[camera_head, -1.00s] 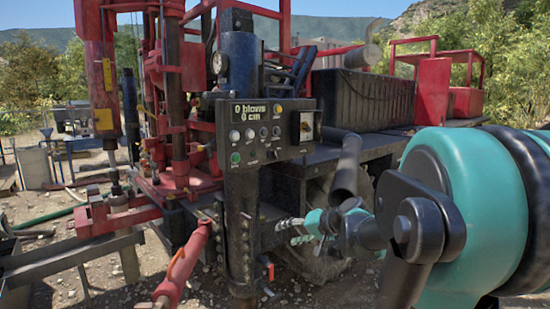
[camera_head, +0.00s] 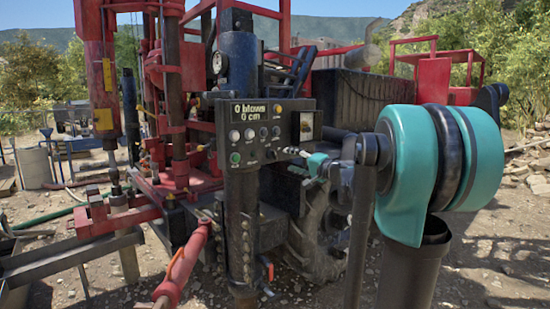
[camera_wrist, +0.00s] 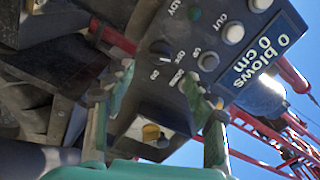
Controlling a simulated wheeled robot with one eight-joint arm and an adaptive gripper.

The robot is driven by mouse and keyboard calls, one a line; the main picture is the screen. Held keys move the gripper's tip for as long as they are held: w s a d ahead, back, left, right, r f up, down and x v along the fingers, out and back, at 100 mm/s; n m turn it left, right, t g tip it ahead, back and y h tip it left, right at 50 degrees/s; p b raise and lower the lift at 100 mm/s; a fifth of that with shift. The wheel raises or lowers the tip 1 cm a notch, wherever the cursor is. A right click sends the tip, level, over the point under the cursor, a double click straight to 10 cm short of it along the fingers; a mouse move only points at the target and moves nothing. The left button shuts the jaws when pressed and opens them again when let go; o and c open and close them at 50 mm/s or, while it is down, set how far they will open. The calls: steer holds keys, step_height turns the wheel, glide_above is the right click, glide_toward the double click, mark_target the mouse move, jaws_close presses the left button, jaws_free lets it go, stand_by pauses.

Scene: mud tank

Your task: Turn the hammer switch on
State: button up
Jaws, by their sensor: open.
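The black control panel (camera_head: 259,146) on the drill rig carries several knobs and buttons and a display reading "0 blows 0 cm" (camera_head: 250,112). In the wrist view, a dark knob (camera_wrist: 161,47) lies beside lettering that looks like OFF and ON. I cannot read a hammer label, so I cannot tell surely which knob is the hammer switch. My gripper (camera_head: 298,152) is just in front of the panel's lower right part, its jaws open and empty. In the wrist view my gripper (camera_wrist: 157,76) has its fingertips spread before the panel, with the dark knob beyond the gap between them.
A dark post (camera_head: 242,230) stands below the panel. A large tyre (camera_head: 318,240) is behind my wrist. A red cylinder (camera_head: 185,265) slopes at lower left. Open gravel lies at lower right.

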mark_target(275, 156)
steer(key=x, duration=0.9)
steer(key=shift+w+a, duration=0.25)
steer(key=c, duration=1.1)
